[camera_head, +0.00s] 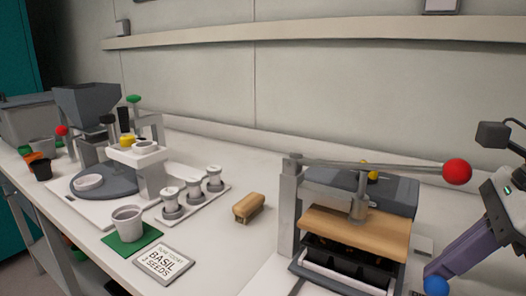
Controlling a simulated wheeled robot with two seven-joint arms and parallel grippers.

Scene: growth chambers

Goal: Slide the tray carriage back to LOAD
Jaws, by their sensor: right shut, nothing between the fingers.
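The tray carriage is a dark tray with cells (345,262) and a pale front bar (345,279). It sits low in the press frame at the right, partly under the wooden press plate (360,228). A blue ball knob (436,286) shows at the bottom edge, to the right of the tray; what it joins is out of view. My right gripper (440,270) comes in from the right, shut and empty, with its purple fingers pointing down-left. Its tips are at or just above the blue knob; I cannot tell whether they touch. My left gripper is not in view. No LOAD label is readable.
The press lever with its red ball (457,172) reaches right, close to my right arm. A wooden block (248,207) lies left of the press. Further left are a seed card (165,263), a cup (127,221) on a green mat, and a dispenser (88,108).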

